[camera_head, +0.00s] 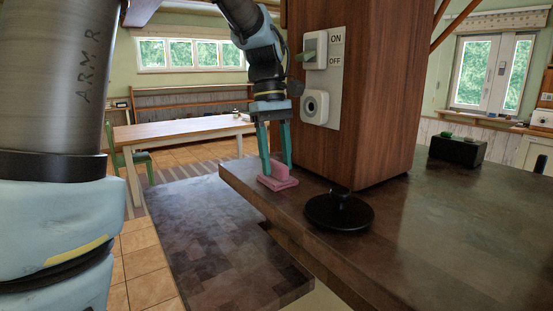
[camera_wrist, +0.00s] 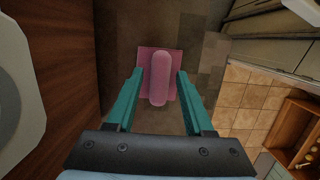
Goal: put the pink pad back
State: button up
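The pink pad (camera_head: 278,178) has a flat square base and a raised rounded handle. It appears to rest on the dark counter (camera_head: 440,225) near its far-left corner, beside the wooden pillar (camera_head: 350,90). My gripper (camera_head: 275,165) points down over it with its two teal fingers apart. In the wrist view, the pad (camera_wrist: 160,80) lies between the fingertips of my gripper (camera_wrist: 159,76). A gap shows on each side of the handle, so the fingers straddle it without visibly gripping it.
A black round lid-like disc with a knob (camera_head: 339,211) sits on the counter close to the pad. A switch panel (camera_head: 322,75) is on the pillar beside my gripper. A black box (camera_head: 457,150) stands further right. The counter's right front is clear.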

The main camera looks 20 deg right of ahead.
jog(key=shift+o, duration=0.6)
